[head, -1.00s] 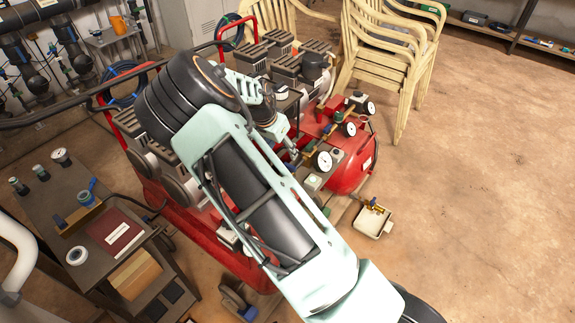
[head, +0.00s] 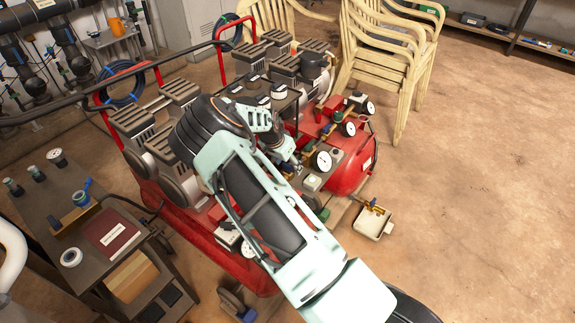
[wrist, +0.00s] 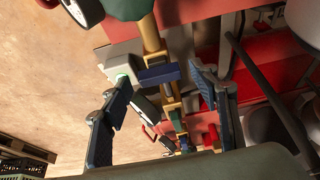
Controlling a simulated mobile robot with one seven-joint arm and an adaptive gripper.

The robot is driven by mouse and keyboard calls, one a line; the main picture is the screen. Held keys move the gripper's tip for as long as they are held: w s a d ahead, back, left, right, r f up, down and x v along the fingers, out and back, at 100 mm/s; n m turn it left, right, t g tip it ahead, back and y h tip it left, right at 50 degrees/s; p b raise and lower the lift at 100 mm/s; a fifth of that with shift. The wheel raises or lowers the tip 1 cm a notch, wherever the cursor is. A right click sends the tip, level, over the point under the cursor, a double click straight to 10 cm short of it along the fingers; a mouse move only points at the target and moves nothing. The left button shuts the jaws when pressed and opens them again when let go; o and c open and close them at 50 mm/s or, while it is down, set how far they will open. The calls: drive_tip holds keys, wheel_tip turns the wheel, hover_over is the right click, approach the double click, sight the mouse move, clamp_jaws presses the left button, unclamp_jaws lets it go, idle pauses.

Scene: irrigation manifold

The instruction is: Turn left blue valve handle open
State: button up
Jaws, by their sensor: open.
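A blue valve handle (wrist: 159,75) sits on a brass pipe (wrist: 150,38) in the wrist view. My gripper (wrist: 160,94) is open, with one finger left of the pipe and the other right of it. The handle lies in the gap between the fingers, and no grip on it shows. In the head view my gripper (head: 293,166) is over the brass fittings beside the nearest gauge (head: 322,161). The blue handle cannot be made out there, where my arm and gripper cover part of the manifold.
A red compressor tank (head: 350,176) and more gauges (head: 348,129) stand close by. A small white tray (head: 372,224) with a brass fitting lies on the floor. A dark cart (head: 75,215) stands at left. The floor at right is clear.

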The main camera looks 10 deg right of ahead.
drive_tip(key=c, duration=1.2)
drive_tip(key=shift+o, duration=0.2)
drive_tip(key=n+b, duration=0.1)
drive_tip(key=n+y+b, duration=0.1)
drive_tip(key=n, duration=0.1)
drive_tip(key=n+t+b, duration=0.1)
drive_tip(key=shift+d+f, duration=0.15)
drive_tip(key=shift+d, duration=0.1)
drive_tip(key=n+y+b, duration=0.1)
drive_tip(key=n+b, duration=0.1)
drive_tip(key=n, duration=0.1)
drive_tip(key=n+y+b, duration=0.1)
drive_tip(key=n+b, duration=0.1)
drive_tip(key=b, duration=0.1)
drive_tip(key=shift+d+n+y, duration=0.2)
drive_tip(key=shift+n+y, duration=0.1)
drive_tip(key=shift+n, duration=0.1)
drive_tip(key=n+y+b, duration=0.1)
drive_tip(key=n+b, duration=0.1)
drive_tip(key=n, duration=0.1)
drive_tip(key=shift+d+n, duration=0.15)
drive_tip(key=shift+n, duration=0.25)
drive_tip(key=shift+n+g+y, duration=0.4)
drive_tip(key=shift+n+y, duration=0.5)
drive_tip(key=shift+n, duration=1.3)
